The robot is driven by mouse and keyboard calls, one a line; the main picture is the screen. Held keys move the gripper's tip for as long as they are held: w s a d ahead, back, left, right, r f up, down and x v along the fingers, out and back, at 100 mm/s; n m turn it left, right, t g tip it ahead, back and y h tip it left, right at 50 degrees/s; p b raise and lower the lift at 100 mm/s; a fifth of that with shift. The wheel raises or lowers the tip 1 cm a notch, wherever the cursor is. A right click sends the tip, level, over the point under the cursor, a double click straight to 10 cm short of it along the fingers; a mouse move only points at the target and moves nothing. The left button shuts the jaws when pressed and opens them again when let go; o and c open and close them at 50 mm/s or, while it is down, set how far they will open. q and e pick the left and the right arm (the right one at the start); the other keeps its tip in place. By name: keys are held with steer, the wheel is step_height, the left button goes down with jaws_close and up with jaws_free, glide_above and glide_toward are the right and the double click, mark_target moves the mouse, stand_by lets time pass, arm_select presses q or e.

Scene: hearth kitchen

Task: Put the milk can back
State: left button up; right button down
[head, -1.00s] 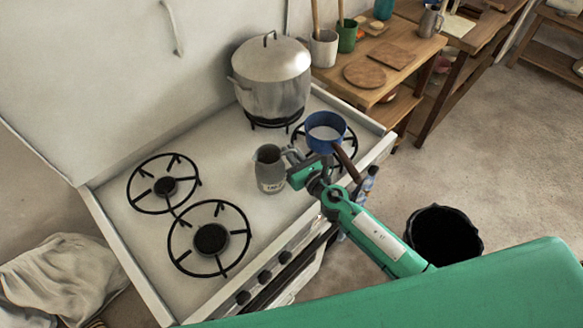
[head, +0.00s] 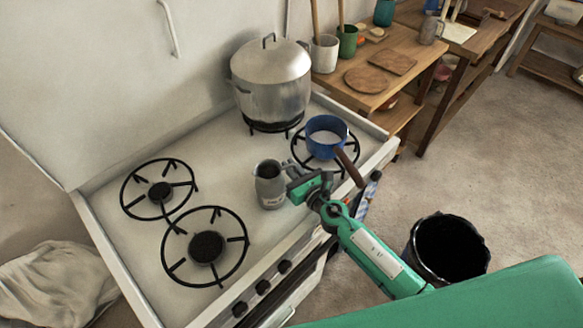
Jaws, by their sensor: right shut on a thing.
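The milk can (head: 268,186) is a small grey metal jug with a dark open top and a label low on its side. It is upright at the middle of the white stove top (head: 125,232), left of the blue pan. My right gripper (head: 292,180) is at the can's right side, shut on its handle, which is mostly hidden by the jaws. I cannot tell whether the can's base touches the stove top. My left gripper is not in view.
A blue pan (head: 325,136) of white liquid sits on the right burner, its brown handle near my right arm. A large lidded pot (head: 270,84) stands behind. Two left burners (head: 207,247) are empty. A black bin (head: 447,250) stands on the floor right.

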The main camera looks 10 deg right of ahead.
steer(key=c, duration=1.5)
jaws_free()
steer(key=shift+r, duration=0.15)
steer(key=shift+s+d, duration=0.15)
steer(key=shift+s, duration=0.1)
steer(key=b+v, duration=0.1)
steer(key=v, duration=0.9)
steer(key=shift+s, duration=0.1)
steer(key=shift+s+d+b, duration=0.25)
steer(key=shift+s+b, duration=0.1)
steer(key=shift+s, duration=0.2)
